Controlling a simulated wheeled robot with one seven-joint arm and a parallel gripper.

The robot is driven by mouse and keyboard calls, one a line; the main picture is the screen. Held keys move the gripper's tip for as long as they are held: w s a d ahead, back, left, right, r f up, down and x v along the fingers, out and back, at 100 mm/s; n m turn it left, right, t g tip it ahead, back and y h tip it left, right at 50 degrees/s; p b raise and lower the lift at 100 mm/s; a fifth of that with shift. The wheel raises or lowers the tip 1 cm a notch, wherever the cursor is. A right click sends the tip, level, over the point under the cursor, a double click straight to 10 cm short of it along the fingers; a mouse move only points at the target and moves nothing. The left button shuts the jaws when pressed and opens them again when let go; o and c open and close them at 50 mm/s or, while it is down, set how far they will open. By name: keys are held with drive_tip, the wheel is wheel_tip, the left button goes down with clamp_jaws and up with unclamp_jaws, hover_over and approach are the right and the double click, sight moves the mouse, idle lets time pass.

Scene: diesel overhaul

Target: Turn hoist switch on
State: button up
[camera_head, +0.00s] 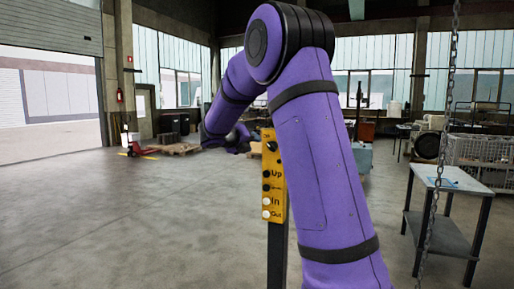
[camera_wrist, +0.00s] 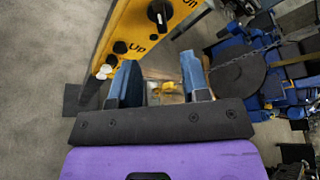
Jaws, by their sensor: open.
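The yellow hoist control panel (camera_head: 266,213) stands on a dark post, left of my purple arm in the head view. Its face carries the labels Up, In and Out beside round buttons. In the wrist view the panel (camera_wrist: 125,22) crosses the upper left. The black rotary switch (camera_wrist: 160,12) is near the top edge there, close to the "On" lettering, with a pale mark on its knob. My gripper (camera_wrist: 160,78) is open and empty. Its two blue-grey fingers are apart from the switch, which lies above them in the picture.
A hanging chain (camera_head: 434,190) and a grey metal table (camera_head: 448,180) stand at the right. A wire basket (camera_head: 480,155) is behind the table. A red pallet jack (camera_head: 135,147) is at the far left. The concrete floor left of the panel is clear.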

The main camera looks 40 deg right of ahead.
sight(270, 146)
drive_tip(key=x, duration=1)
drive_tip(key=shift+d, duration=0.15)
drive_tip(key=shift+c, duration=0.4)
clamp_jaws()
